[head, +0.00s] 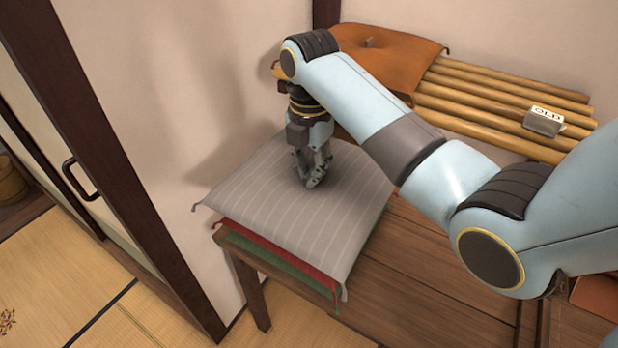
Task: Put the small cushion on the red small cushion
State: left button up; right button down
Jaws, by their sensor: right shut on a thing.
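A grey striped cushion (275,222) lies on top of the red small cushion (270,246), of which only a thin front edge shows. A green cushion (268,263) lies under the red one at the left end of the wooden table. My right gripper (314,181) points down and is shut on the grey cushion near its middle. The pinched cloth is mostly hidden by the fingers. My left gripper is not in view.
An orange cushion (390,52) lies on bamboo poles (480,99) at the back. A small labelled block (543,122) sits on the poles. The wooden table (430,268) has bare boards at the front right. A dark-framed sliding door (105,150) stands at left.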

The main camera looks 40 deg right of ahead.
aim_at(310, 166)
jog(key=w+d+f, duration=0.2)
jog(key=w, duration=0.1)
jog(key=shift+d+f, duration=0.1)
jog(key=shift+w+d+f, duration=0.25)
jog(key=shift+w+f, duration=0.1)
notch_tip(310, 166, down, 3)
jog(key=shift+f, duration=0.4)
jog(key=c, duration=1.4)
grip_release()
jog(key=shift+c, duration=0.2)
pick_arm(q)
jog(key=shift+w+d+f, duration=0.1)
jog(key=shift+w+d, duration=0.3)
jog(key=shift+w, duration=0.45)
